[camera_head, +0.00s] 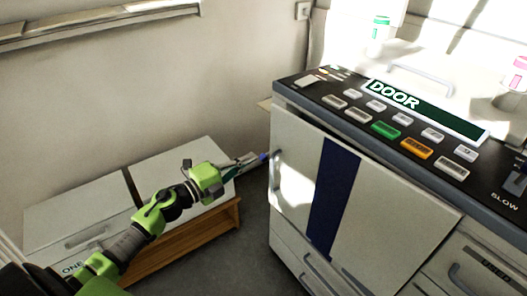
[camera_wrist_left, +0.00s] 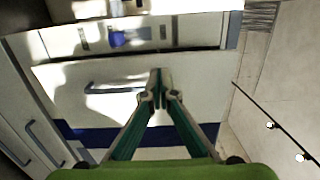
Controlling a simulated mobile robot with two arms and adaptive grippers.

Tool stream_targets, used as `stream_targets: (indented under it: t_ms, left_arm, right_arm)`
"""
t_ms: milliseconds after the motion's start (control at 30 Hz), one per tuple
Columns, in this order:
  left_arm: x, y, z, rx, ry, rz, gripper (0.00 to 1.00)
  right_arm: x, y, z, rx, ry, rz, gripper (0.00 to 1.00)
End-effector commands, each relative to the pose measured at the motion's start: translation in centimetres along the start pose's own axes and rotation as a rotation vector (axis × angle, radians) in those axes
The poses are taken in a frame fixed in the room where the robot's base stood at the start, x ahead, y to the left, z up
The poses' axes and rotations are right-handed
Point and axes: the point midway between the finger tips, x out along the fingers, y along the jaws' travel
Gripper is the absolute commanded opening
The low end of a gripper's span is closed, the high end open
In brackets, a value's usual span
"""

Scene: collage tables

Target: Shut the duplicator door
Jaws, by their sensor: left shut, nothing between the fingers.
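The duplicator (camera_head: 400,130) is a white machine with a dark button panel; its green display reads DOOR. Its front door (camera_head: 390,220) is a white panel with a dark blue vertical stripe and a grey handle (camera_head: 274,170) at its left edge. My left gripper (camera_head: 258,158) is shut and empty, just left of the handle. In the left wrist view its fingertips (camera_wrist_left: 159,76) point toward the door (camera_wrist_left: 200,88), beside the handle (camera_wrist_left: 115,88); contact is unclear. My right gripper is out of view.
A low white cabinet (camera_head: 90,196) on a wooden base stands left, against the wall. Drawers sit below the door. Green (camera_head: 379,30) and pink (camera_head: 517,72) bottles stand on top of the machine. Grey floor (camera_head: 225,262) is free between cabinet and machine.

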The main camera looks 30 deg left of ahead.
Motion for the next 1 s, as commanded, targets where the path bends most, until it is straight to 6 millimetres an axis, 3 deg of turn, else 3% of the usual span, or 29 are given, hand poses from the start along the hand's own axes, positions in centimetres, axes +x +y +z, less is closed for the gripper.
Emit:
stream_targets:
  t_ms: [200, 400, 1000]
  left_arm:
    - [3.6, -0.1, 0.0, 0.000, 0.000, -0.002, 0.00]
    - [5.5, 0.0, 0.0, -0.002, 0.000, 0.000, 0.00]
    - [6.0, 0.2, 0.4, 0.000, 0.008, 0.001, 0.00]
  right_arm:
    - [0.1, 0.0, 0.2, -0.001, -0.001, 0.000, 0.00]
    - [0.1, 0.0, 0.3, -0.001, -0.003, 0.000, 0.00]
    - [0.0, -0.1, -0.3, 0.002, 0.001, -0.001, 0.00]
